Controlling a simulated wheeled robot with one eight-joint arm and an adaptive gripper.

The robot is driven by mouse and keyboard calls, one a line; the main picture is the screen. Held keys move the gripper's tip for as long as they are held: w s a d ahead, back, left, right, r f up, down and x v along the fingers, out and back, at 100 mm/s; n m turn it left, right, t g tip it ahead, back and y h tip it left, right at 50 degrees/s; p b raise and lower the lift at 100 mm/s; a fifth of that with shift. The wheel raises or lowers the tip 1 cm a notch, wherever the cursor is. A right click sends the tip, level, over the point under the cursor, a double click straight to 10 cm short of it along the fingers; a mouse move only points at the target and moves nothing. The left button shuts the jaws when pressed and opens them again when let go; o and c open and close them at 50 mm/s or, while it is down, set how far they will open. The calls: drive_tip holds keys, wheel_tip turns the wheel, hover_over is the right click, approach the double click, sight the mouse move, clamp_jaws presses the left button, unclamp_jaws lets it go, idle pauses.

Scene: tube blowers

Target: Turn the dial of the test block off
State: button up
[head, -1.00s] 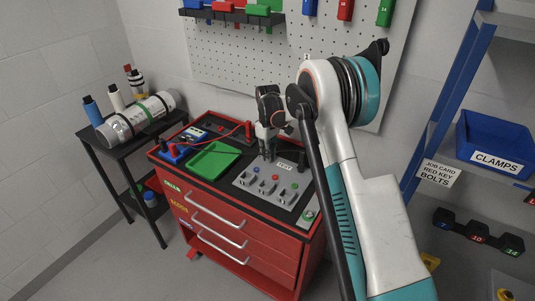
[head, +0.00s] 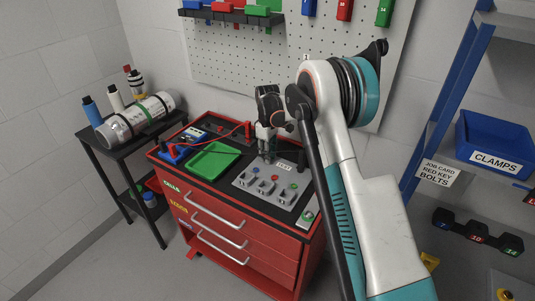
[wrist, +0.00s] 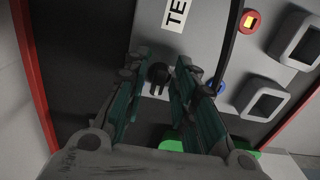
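The test block (head: 244,184) is a grey panel with a white TEST label (head: 284,167) on top of the red tool cart. Part of the panel (wrist: 212,40) and its label (wrist: 176,12) show in the wrist view. A small black dial (wrist: 158,73) stands at the panel's edge area in the wrist view; the head view does not show it clearly behind my gripper. My gripper (head: 267,157) points down over the back left of the block. In the wrist view my gripper (wrist: 160,62) has its fingers apart, one on each side of the dial, with gaps visible.
A green tray (head: 212,160) and a blue box with red leads (head: 172,152) lie left of the block. Coloured buttons and square grey sockets (wrist: 265,103) sit beside the dial. A dark cable or rod (wrist: 228,45) crosses close to the right finger.

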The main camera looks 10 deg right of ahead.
idle(0.3)
wheel_tip(320, 180, up, 12)
idle(0.5)
